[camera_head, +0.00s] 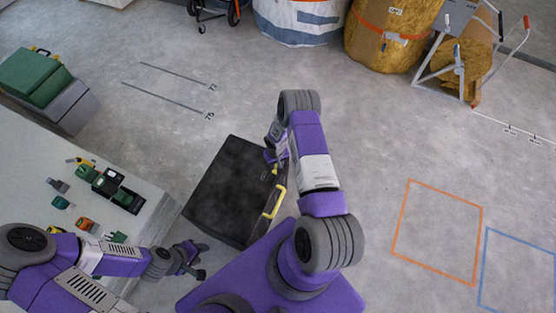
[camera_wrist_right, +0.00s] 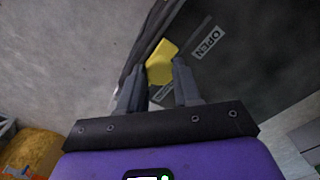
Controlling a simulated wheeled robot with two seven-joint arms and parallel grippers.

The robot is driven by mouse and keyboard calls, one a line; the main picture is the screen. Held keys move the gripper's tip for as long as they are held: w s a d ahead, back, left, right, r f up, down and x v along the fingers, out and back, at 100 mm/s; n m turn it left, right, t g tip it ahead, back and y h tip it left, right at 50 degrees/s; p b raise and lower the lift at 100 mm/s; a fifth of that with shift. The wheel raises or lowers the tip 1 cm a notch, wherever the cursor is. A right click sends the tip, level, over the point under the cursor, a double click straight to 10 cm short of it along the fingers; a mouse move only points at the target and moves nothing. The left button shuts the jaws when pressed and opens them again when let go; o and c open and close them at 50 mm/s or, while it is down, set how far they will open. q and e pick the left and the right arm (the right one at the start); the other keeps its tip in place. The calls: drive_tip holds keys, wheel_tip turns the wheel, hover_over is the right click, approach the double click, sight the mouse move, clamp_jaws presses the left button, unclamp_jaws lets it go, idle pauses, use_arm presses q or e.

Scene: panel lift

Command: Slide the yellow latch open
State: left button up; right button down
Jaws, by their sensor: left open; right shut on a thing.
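The yellow latch (camera_wrist_right: 161,60) sits near the edge of a dark panel and shows between the fingers of my right gripper (camera_wrist_right: 158,78) in the right wrist view. My right gripper is shut on the latch. White "OPEN" lettering (camera_wrist_right: 208,42) is on the panel beside it. In the head view the dark panel (camera_head: 225,190) lies below my right arm, and my right gripper (camera_head: 273,156) is at its upper right edge, mostly hiding the latch. My left gripper (camera_head: 188,259) is open and empty, left of the panel's lower corner.
A yellow handle (camera_head: 275,203) is on the panel's right edge. A grey worktop (camera_head: 150,190) with several small tools stands at left, with a green case (camera_head: 38,75) behind. Open floor with orange (camera_head: 398,220) and blue outlines lies to the right.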

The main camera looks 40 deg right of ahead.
drive_tip(key=shift+s+a, duration=0.25)
drive_tip(key=shift+a, duration=0.35)
drive_tip(key=shift+s+a, duration=0.15)
drive_tip(key=c, duration=0.8)
unclamp_jaws()
drive_tip(key=shift+r, duration=0.2)
wheel_tip(320, 180, up, 7)
drive_tip(key=shift+r+p, duration=0.1)
drive_tip(key=shift+p, duration=1.1)
